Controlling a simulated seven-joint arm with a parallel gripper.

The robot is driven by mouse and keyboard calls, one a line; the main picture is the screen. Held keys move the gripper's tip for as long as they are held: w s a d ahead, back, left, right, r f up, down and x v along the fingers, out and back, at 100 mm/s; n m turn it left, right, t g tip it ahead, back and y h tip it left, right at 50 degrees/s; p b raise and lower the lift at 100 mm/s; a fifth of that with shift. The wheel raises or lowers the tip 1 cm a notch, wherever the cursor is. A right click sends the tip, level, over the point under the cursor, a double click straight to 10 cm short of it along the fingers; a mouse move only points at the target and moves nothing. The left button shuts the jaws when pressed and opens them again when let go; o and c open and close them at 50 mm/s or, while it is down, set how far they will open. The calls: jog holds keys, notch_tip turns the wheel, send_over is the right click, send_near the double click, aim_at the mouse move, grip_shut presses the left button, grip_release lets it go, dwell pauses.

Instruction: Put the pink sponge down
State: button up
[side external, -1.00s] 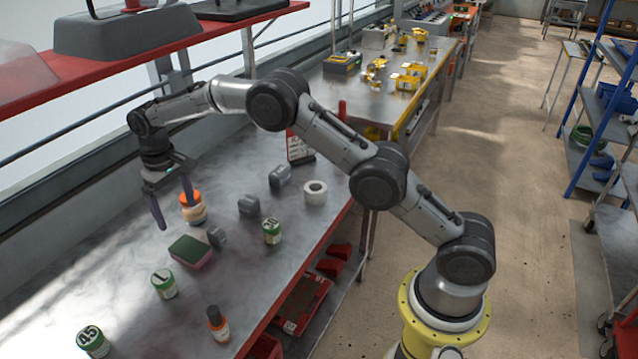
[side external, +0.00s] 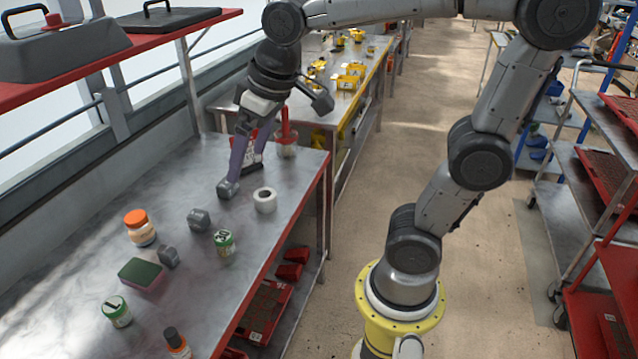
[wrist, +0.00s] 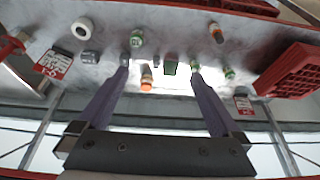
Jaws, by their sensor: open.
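The pink sponge (side external: 142,275) lies flat on the metal table, its green layer up and its pink side below. In the wrist view its green top (wrist: 170,68) shows beyond my fingertips. My gripper (side external: 243,170) is open and empty, pointing down toward the table's far end, well away from the sponge. Its purple fingers are spread wide in the wrist view (wrist: 158,72).
An orange-capped bottle (side external: 140,228), grey blocks (side external: 199,220), a green-lidded jar (side external: 223,245) and a white roll (side external: 265,200) stand around the table. Another grey block (side external: 228,189) is close to my fingers in the side view. A red shelf (side external: 150,45) overhangs the left.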

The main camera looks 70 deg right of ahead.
jog(key=shift+t, duration=0.7)
jog(key=s+f, duration=0.1)
jog(key=s, duration=0.3)
jog(key=s+f, duration=0.2)
jog(key=s, duration=0.1)
jog(key=s+d+f, duration=0.1)
jog(key=s, duration=0.3)
jog(key=shift+s+f, duration=0.3)
jog(key=shift+c, duration=0.3)
